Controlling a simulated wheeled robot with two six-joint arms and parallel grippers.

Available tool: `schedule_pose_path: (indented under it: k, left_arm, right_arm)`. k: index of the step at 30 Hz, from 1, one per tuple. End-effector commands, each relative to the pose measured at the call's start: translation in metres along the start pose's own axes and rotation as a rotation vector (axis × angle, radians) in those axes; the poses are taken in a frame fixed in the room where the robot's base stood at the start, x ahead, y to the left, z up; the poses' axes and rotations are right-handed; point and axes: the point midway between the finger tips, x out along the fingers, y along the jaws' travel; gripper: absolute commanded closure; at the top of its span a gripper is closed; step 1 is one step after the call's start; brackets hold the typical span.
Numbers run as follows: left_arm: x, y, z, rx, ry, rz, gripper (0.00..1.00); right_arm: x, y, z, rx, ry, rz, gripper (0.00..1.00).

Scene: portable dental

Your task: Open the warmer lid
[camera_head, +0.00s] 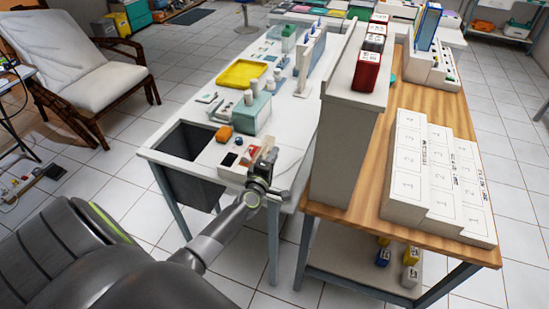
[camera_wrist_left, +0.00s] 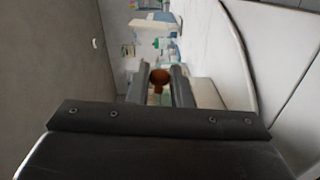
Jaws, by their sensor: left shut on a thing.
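The warmer appears to be the small white box (camera_head: 232,172) with a dark panel, at the near edge of the white table. Red and orange parts show on its top, partly hidden by my left gripper (camera_head: 263,158). In the left wrist view, my left gripper (camera_wrist_left: 160,82) is shut on a round orange-brown knob (camera_wrist_left: 159,76), which sits between its two dark fingers. The knob looks like the lid handle. How far the lid is raised cannot be told. My right gripper is not in view.
A yellow tray (camera_head: 242,74) lies farther back. A dark bin opening (camera_head: 188,140) is at left. A tall off-white cabinet (camera_head: 340,150) stands close on the right.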

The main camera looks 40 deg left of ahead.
Motion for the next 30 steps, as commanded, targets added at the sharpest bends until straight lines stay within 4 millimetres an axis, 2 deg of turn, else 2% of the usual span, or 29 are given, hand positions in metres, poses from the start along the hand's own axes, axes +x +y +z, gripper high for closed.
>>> schedule_pose_path:
  k: [11, 12, 16, 25, 30]
  left_arm:
    - [0.000, 0.001, -0.001, -0.032, -0.001, -0.002, 1.00]
    - [0.000, 0.001, -0.001, -0.032, -0.001, -0.002, 0.76]
    - [0.000, 0.001, -0.001, -0.031, -0.001, -0.001, 0.61]
    - [-0.002, 0.001, -0.001, -0.031, 0.000, -0.001, 0.61]
    - [-0.020, 0.001, -0.001, -0.031, 0.000, -0.002, 0.61]
  right_arm:
    - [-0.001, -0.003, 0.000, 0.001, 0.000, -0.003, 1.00]
    - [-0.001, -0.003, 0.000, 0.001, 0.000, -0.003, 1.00]
    - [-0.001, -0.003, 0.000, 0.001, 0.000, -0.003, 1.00]
    - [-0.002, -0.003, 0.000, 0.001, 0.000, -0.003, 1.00]
    - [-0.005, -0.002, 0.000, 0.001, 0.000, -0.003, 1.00]
